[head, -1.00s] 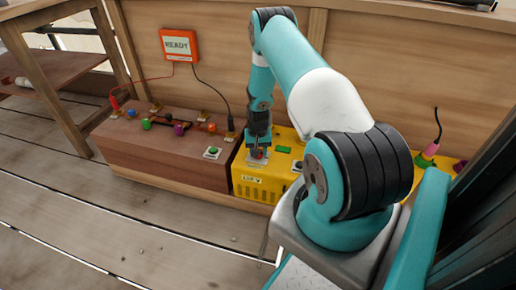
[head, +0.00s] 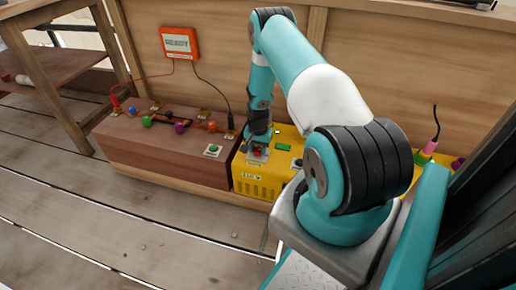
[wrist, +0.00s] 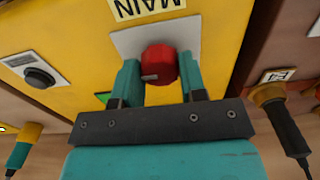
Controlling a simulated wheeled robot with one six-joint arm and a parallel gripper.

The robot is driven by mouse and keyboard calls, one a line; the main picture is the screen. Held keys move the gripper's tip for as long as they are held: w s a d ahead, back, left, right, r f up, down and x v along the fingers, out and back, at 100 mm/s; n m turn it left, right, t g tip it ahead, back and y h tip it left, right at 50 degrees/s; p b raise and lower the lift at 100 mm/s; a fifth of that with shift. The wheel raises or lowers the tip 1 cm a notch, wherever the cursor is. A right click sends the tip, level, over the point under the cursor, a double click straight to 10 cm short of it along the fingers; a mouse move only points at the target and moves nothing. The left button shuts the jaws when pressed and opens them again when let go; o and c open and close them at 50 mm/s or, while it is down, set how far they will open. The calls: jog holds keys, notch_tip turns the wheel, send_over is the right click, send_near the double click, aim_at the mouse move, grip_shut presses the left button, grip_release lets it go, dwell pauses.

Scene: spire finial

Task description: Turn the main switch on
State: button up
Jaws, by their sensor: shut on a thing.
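The main switch is a red round knob (wrist: 160,60) on a pale plate, beside a label reading MAIN (wrist: 148,7), on the yellow box (wrist: 215,35). A small grey mark shows on the knob's edge. My gripper (wrist: 157,78) has its two teal fingers on either side of the knob, shut on it. In the head view my gripper (head: 258,143) is at the left part of the yellow box (head: 258,185), with a bit of red knob (head: 258,151) showing below it.
An orange display (head: 179,43) hangs on the wooden wall, its text unclear. Left of the yellow box is a brown box (head: 165,160) with coloured knobs and a green button (head: 213,149). In the wrist view a black knob (wrist: 40,77) sits on the yellow box.

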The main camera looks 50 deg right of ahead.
aim_at(258, 149)
jog(key=shift+a, duration=0.1)
jog(key=o, duration=0.9)
jog(key=shift+r, duration=0.1)
notch_tip(258, 149, up, 17)
jog(key=p, duration=0.5)
jog(key=shift+r, duration=0.1)
